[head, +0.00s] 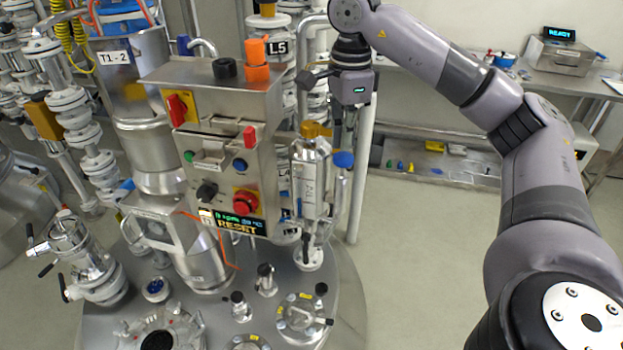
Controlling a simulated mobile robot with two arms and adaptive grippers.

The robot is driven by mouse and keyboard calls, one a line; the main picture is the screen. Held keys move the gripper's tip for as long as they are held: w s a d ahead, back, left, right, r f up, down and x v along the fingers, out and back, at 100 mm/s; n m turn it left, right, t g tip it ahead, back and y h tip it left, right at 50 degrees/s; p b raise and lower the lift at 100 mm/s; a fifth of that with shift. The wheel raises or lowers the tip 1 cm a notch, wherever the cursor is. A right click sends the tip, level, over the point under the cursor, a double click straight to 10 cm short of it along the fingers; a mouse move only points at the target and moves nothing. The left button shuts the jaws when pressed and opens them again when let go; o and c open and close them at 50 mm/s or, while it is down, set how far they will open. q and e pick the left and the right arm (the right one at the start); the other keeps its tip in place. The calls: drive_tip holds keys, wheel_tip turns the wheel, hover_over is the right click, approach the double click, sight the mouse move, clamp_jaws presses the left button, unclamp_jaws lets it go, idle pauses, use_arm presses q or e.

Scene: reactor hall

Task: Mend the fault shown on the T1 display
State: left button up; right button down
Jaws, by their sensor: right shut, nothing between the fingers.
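The T1 display (240,219) is at the bottom of a steel control box. It shows a green line too small to read surely and the word RESET in orange. Above it on the box front (215,143) are a red mushroom button on yellow (244,202), a black knob (207,192), a blue button (240,165), a green button (188,156) and a red rotary switch on yellow (178,109). My right gripper (306,80) is shut and empty, right of the box top and apart from the buttons. My left gripper is out of view.
An orange beacon-like part (256,58) and a black cap (225,68) stand on the box top. Pipes and flanges crowd the left. Floor (420,260) at right is clear; a bench (450,70) is behind.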

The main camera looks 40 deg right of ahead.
sight(344, 157)
drive_tip(key=shift+f, duration=0.15)
drive_tip(key=shift+f+b, duration=1.55)
drive_tip(key=shift+f, duration=0.5)
drive_tip(key=shift+r+p, duration=2.1)
drive_tip(key=shift+r, duration=0.15)
drive_tip(key=shift+f, duration=0.15)
